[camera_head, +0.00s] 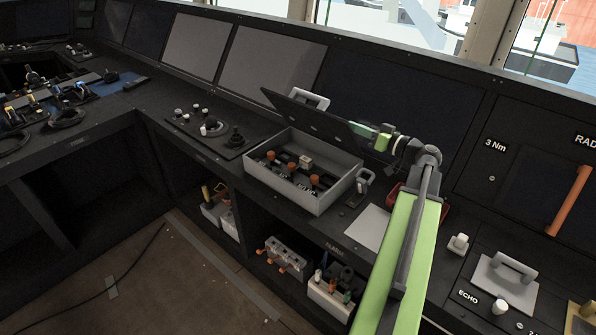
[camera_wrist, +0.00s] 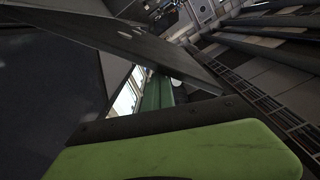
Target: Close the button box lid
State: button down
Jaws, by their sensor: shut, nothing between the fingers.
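The button box (camera_head: 312,190) is a grey open-topped box on the console, with several orange and grey parts inside. Its dark lid (camera_head: 305,118) is raised and tilted up along the back side, with a light handle (camera_head: 309,98) behind its upper edge. My gripper (camera_head: 362,129) is shut and empty at the right end of the lid, close behind it or against it; I cannot tell whether they touch. In the wrist view a dark tilted panel, seemingly the lid (camera_wrist: 150,55), crosses just beyond the green finger (camera_wrist: 180,155).
A dark panel with knobs and a joystick (camera_head: 213,132) lies left of the box. A small handled latch (camera_head: 362,186) stands at its right, near a pale sheet (camera_head: 368,227). Dark screens (camera_head: 375,95) rise behind. Shelves below hold more control units (camera_head: 287,258).

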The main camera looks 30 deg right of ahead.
aim_at(349, 138)
jog(key=shift+a+f, duration=0.1)
jog(key=shift+a, duration=0.15)
jog(key=shift+s+a+f+b, duration=0.25)
jog(key=shift+a+f+b, duration=0.2)
jog(key=shift+a, duration=0.25)
jog(key=shift+s+a+f+b, duration=0.2)
jog(key=shift+a+f+b, duration=0.25)
jog(key=shift+a, duration=0.2)
jog(key=shift+s+a+f+b, duration=0.15)
jog(key=shift+a+f+b, duration=0.35)
jog(key=shift+a+f, duration=0.05)
jog(key=shift+s+a+f+b, duration=0.15)
jog(key=shift+a+f+b, duration=0.35)
